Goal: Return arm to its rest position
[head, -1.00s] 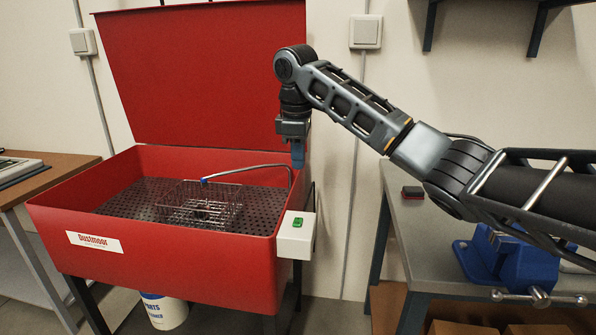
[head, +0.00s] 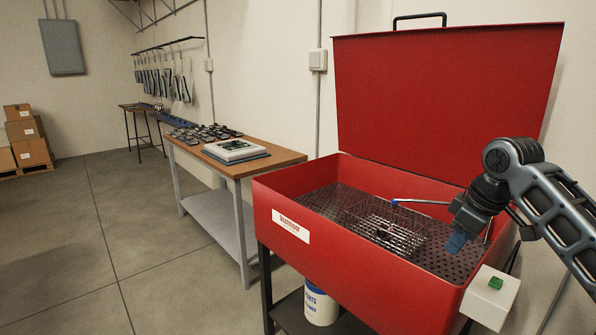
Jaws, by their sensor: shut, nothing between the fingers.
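My gripper (head: 457,243) has blue fingertips and points down over the right side of the red parts washer (head: 345,262). It is shut and empty. My arm comes in from the right edge of the head view and bends at the wrist. The washer's lid (head: 440,95) stands raised at the back. A wire basket (head: 400,240) sits on the dark perforated tray inside the washer, left of my gripper. Part of the tray is hidden behind my gripper.
A white switch box (head: 488,300) with a green button is on the washer's right front corner. A thin spout (head: 425,202) reaches over the basket. A wooden-topped table (head: 265,160) stands to the left. A white bucket (head: 320,305) is below.

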